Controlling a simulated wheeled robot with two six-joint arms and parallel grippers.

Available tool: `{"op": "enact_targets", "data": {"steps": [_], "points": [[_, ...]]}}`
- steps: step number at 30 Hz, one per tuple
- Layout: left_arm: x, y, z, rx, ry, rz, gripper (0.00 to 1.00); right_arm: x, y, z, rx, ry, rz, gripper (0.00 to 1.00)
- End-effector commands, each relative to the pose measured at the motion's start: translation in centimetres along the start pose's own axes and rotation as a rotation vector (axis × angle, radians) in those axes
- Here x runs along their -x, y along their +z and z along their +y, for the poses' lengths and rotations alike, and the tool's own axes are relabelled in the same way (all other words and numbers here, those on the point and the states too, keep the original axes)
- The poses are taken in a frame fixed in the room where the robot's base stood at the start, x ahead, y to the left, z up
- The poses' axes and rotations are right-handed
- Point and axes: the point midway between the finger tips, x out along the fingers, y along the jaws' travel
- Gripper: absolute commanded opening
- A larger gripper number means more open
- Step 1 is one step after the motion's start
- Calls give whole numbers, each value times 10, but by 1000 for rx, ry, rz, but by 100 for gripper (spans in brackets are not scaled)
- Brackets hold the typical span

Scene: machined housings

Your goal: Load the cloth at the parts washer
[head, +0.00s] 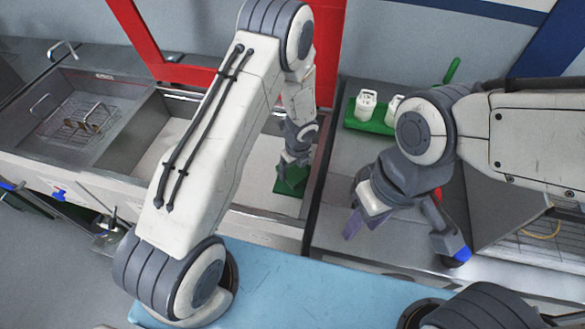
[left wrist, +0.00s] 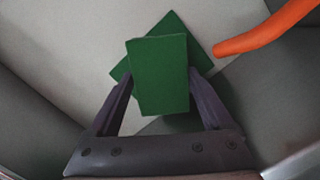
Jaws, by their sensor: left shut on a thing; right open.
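A green cloth (left wrist: 160,75) is held between the fingers of my left gripper (left wrist: 160,92) in the left wrist view. A second green square (left wrist: 172,24), turned at an angle, shows behind it; I cannot tell if it is a separate piece or touches the cloth. In the head view the left gripper (head: 292,158) points down over the pale basin (head: 240,210), with green (head: 291,182) at its fingertips. My right gripper (head: 356,218) is open and empty over the grey worktop at the right of the basin.
A red frame (head: 180,72) stands behind the basin. A wire basket (head: 85,118) sits in the metal sink at left. White containers (head: 366,104) stand on a green tray (head: 373,124) at the back right. An orange hose-like part (left wrist: 265,28) shows in the left wrist view.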

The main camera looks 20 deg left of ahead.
Motion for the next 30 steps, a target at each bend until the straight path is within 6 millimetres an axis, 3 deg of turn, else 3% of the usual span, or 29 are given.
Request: {"op": "enact_targets", "data": {"steps": [1,18,30], "points": [[9,2,0,0,-1,0,39,9,0,-1,0,0,0,45],[53,8,0,0,-1,-1,39,54,-3,-4,-3,0,0,45],[53,8,0,0,-1,-1,39,54,-3,-4,-3,0,0,45]]}}
